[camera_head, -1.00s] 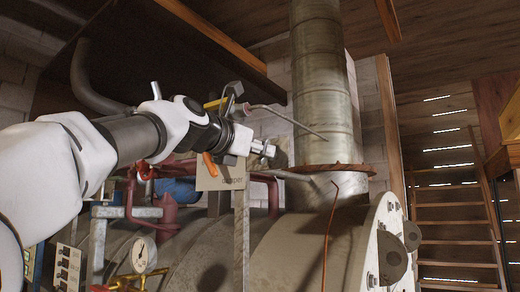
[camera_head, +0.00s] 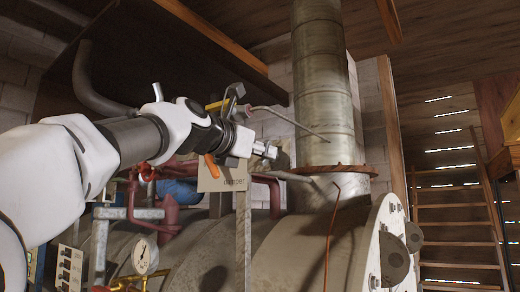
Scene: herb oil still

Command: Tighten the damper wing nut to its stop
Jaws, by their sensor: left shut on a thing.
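My left gripper (camera_head: 271,152) reaches in from the left, in front of the flue pipe (camera_head: 323,85), above the boiler drum. It is shut on a small part at the damper, which I take to be the wing nut. The fingers hide most of that part, so its wings and its angle cannot be made out. A dark grey piece shows just beyond the fingertips. A bent grey rod (camera_head: 288,119) runs from behind the gripper to the pipe. A tan damper sign (camera_head: 234,184) hangs below the gripper on an upright strip. My right gripper is out of view.
A rusty collar (camera_head: 338,169) rings the pipe's foot. The grey drum (camera_head: 290,248) fills the space below. Red pipes (camera_head: 136,205) and a pressure gauge (camera_head: 145,256) are at lower left. A wooden ladder (camera_head: 455,228) stands at right.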

